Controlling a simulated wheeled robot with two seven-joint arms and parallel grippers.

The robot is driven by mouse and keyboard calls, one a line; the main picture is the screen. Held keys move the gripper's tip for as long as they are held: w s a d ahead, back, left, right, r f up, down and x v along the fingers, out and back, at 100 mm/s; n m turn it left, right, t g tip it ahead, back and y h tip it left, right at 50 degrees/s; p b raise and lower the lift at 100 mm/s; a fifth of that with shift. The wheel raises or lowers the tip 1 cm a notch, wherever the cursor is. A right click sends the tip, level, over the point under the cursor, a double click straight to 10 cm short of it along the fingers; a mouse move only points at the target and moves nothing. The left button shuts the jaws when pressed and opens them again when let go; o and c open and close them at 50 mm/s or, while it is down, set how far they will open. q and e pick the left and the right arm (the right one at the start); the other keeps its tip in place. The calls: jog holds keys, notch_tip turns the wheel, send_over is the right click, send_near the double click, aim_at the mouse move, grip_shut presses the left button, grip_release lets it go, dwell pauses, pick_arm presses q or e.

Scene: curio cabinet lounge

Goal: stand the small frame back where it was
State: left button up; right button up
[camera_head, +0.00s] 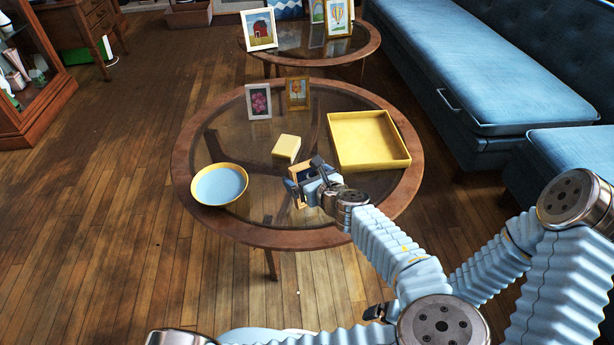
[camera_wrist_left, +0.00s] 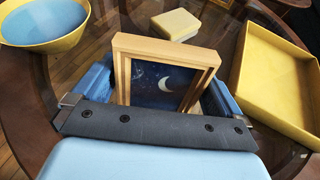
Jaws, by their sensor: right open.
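The small frame (camera_wrist_left: 165,80) has a light wooden border and a dark blue night picture with a crescent moon. It sits between the fingers of my left gripper (camera_head: 303,176), which is shut on it. In the left wrist view it leans slightly, and its lower edge is hidden behind the gripper. In the head view the frame is small and partly covered by the gripper, over the near part of the round glass table (camera_head: 250,233). I cannot tell whether it touches the glass. My right gripper (camera_head: 376,312) is open, low at the bottom, partly hidden by my arm.
A blue and yellow bowl (camera_head: 219,185) stands left of the left gripper. A small yellow box (camera_head: 286,147) is behind it, and a yellow tray (camera_head: 369,139) is to the right. A white frame (camera_head: 258,101) and a wooden frame (camera_head: 297,93) stand at the back.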

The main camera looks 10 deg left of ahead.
pick_arm(q)
jog(key=shift+r, duration=0.25)
jog(key=p+v, duration=0.1)
jog(key=v, duration=1.1)
jog(key=shift+p, duration=0.3)
